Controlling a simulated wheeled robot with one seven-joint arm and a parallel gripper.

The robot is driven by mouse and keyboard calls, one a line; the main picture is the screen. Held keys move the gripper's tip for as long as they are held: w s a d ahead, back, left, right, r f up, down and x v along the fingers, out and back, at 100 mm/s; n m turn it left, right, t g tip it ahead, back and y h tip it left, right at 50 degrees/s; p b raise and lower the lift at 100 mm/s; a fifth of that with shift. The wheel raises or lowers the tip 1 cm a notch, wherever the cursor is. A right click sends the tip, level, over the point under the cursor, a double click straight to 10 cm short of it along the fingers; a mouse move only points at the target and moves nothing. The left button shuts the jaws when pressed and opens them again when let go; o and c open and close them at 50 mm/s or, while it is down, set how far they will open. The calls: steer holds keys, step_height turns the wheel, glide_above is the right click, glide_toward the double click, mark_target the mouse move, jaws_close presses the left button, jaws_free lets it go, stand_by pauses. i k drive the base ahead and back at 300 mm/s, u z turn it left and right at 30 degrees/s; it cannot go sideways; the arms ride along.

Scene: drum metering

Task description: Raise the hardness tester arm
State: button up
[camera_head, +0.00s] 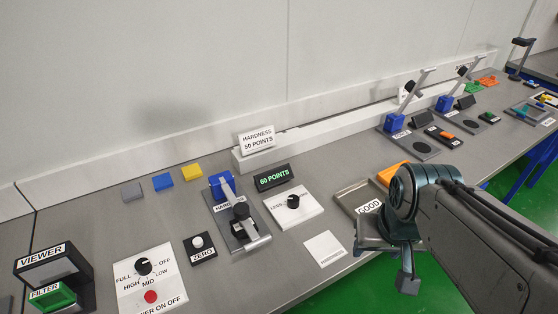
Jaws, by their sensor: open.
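The hardness tester (221,187) stands mid-bench, with a blue upright at its back and a grey base plate. Its light grey arm (228,190) runs from the blue upright down toward the front. A black round part (241,210) and a grey crossbar (253,243) sit low at the front end, close to the base. My gripper (408,283) is to the right of the tester, near the bench's front edge beside the GOOD tray, well apart from the arm. Its jaws are open, and nothing shows between them.
A display reading 60 POINTS (274,177) and a white knob panel (294,207) stand right of the tester. A ZERO button box (200,248) is at its left. The GOOD tray (352,194) lies near my arm. Two testers with raised arms stand farther right.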

mark_target(242, 213)
steer(key=z, duration=1.1)
steer(key=k, duration=1.35)
steer(key=u, duration=1.55)
steer(key=i, duration=0.5)
